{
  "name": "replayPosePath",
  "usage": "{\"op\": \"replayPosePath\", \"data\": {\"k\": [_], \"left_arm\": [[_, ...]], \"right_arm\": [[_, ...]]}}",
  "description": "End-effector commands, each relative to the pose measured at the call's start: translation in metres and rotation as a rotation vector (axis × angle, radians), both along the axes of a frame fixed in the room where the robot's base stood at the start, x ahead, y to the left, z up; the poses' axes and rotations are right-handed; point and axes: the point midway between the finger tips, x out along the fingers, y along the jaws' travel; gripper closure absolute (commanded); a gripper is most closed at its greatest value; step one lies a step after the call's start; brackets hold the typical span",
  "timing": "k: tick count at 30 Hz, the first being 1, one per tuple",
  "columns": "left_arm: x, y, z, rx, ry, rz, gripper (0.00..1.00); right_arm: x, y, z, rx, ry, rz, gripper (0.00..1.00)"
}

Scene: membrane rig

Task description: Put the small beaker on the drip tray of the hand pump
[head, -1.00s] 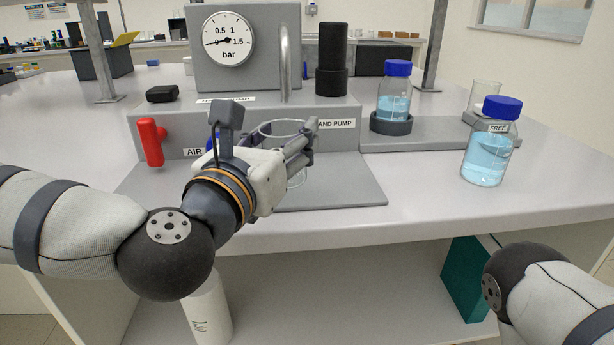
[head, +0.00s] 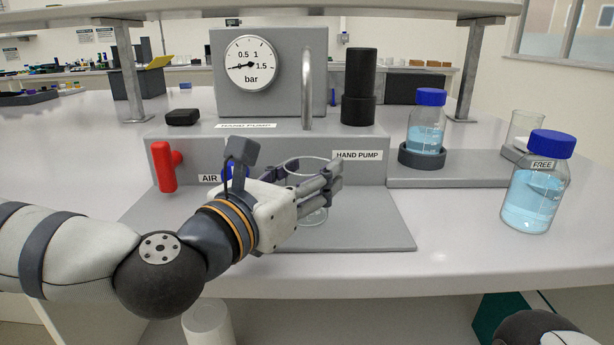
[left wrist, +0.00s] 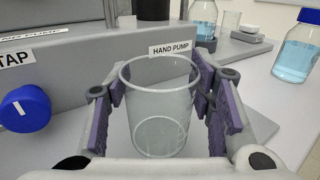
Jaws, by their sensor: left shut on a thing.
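The small beaker (head: 312,218) is clear, empty and upright. My left gripper (head: 322,185) is shut on it, with a finger on each side of its wall. The left wrist view shows the beaker (left wrist: 158,110) between the purple finger pads. It is over the flat grey drip tray (head: 375,235) in front of the hand pump (head: 230,150); I cannot tell whether its base touches the tray. The spout (head: 307,90) rises behind the beaker. My right gripper is out of view.
A red handle (head: 163,167) is on the left of the pump front, and a blue tap knob (left wrist: 25,108) is near the gripper. A blue-capped bottle (head: 535,190) stands to the right. Another bottle (head: 427,125) sits in a dark ring holder. The tray's right part is bare.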

Motion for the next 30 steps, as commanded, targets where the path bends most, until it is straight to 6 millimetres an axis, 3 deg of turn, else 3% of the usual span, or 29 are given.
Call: {"op": "replayPosePath", "data": {"k": [7, 8, 10, 22, 29, 30], "left_arm": [[0.000, 0.000, -0.003, 0.000, 0.000, 0.000, 0.79], [0.000, 0.000, -0.003, 0.000, 0.000, 0.000, 0.47], [0.000, 0.000, -0.002, 0.000, -0.001, 0.000, 0.31], [-0.004, 0.003, 0.003, 0.000, -0.002, 0.001, 0.31], [-0.051, 0.032, 0.001, -0.001, 0.001, 0.001, 0.31], [-0.059, 0.037, 0.008, 0.003, -0.003, 0.003, 0.31]], "right_arm": [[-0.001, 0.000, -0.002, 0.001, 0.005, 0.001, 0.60], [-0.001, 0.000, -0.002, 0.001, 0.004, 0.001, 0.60], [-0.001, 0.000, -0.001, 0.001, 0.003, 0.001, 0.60], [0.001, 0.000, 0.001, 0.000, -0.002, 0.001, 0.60], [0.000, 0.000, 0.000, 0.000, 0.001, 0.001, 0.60], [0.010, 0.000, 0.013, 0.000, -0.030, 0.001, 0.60]]}}
